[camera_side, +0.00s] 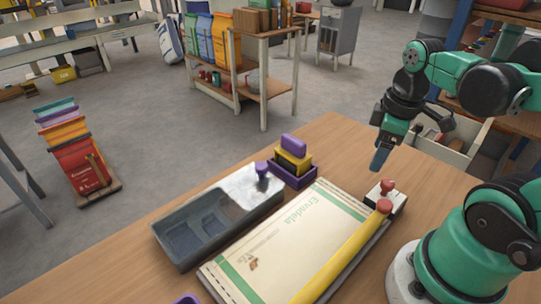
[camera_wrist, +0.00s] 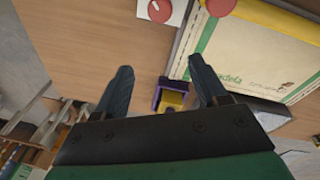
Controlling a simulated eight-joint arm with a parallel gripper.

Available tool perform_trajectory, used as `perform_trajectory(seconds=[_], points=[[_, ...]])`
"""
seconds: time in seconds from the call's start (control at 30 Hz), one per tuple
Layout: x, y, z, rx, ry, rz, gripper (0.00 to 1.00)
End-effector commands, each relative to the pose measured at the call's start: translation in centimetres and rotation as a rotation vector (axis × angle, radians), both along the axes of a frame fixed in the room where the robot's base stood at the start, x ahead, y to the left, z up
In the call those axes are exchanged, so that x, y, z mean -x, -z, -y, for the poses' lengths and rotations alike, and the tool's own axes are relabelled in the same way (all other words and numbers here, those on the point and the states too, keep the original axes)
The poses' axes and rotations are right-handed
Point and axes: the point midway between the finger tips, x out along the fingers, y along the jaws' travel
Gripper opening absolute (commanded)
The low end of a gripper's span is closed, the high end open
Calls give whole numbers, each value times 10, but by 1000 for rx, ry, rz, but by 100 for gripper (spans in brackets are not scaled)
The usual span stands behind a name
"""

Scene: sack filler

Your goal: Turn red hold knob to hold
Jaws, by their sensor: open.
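A red knob (camera_side: 387,186) sits on a small pale block (camera_side: 398,201) near the far right part of the table. In the wrist view the red knob (camera_wrist: 160,10) shows at the top edge on its white plate, beyond my fingertips. A second red round end (camera_side: 384,206) caps the yellow bar (camera_side: 345,252) close by; it also shows in the wrist view (camera_wrist: 220,6). My gripper (camera_side: 380,158) is above the table, over and just behind the knob, apart from it. In the wrist view my gripper (camera_wrist: 160,78) has its fingers spread with nothing between them.
A cream sack (camera_side: 290,235) lies under the yellow bar. A grey metal tray (camera_side: 190,260) and a purple box (camera_side: 292,175) with a yellow-and-purple item stand left of it. Bare wood (camera_side: 335,140) lies behind the block.

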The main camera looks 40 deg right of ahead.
Motion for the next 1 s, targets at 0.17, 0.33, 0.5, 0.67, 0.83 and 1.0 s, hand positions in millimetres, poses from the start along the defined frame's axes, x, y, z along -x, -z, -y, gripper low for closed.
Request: perform_trajectory(seconds=[0.17, 0.33, 0.5, 0.67, 0.83, 1.0], points=[[27, 2, 13, -49, -108, -122, 65], [29, 10, 13, -57, -130, -135, 65], [29, 27, 13, -55, -130, -134, 65], [28, 42, 13, -55, -129, -133, 65], [29, 52, 13, -55, -129, -133, 65], [29, 57, 13, -55, -129, -133, 65]])
